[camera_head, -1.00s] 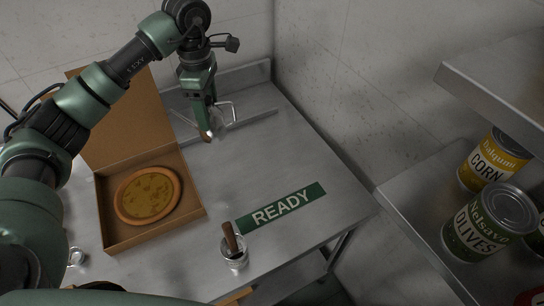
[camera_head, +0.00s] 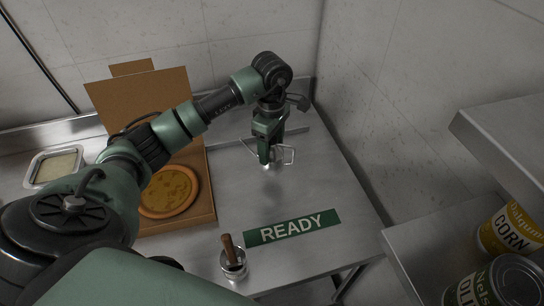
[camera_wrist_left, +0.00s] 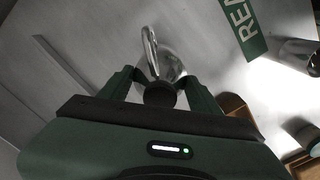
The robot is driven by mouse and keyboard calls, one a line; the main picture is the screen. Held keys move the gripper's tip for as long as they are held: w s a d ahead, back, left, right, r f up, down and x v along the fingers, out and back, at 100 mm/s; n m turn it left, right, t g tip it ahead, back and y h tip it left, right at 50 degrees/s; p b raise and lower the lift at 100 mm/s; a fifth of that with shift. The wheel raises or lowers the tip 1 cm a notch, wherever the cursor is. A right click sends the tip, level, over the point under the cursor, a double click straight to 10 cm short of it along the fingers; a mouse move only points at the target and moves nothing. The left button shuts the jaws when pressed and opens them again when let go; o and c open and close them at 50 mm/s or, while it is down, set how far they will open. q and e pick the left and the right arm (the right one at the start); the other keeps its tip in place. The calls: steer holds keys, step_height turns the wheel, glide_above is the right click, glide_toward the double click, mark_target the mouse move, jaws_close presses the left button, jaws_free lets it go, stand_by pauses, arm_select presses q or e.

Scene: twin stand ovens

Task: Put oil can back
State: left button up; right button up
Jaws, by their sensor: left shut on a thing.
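My left gripper (camera_head: 267,160) points down over the steel table, to the right of the pizza box. In the left wrist view its two fingers (camera_wrist_left: 163,92) are shut on the dark round knob of a shiny metal item, which I take to be the oil can (camera_wrist_left: 172,66). A thin curved metal piece rises beside its body. My right gripper is not in view.
An open pizza box (camera_head: 206,190) holds a pizza (camera_head: 168,190). A green READY sign (camera_head: 292,228) lies on the steel table (camera_head: 330,185). A metal cup (camera_head: 233,266) with a wooden-handled tool stands near the front edge. Cans (camera_head: 510,230) fill the right shelf. A tray (camera_head: 36,180) sits far left.

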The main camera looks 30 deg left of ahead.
mark_target(271, 159)
arm_select(q)
steer(key=shift+f, duration=0.6)
step_height(271, 159, down, 4)
steer(key=shift+f+p, duration=0.1)
steer(key=shift+p, duration=0.55)
steer(key=shift+f, duration=0.2)
steer(key=o, duration=1.6)
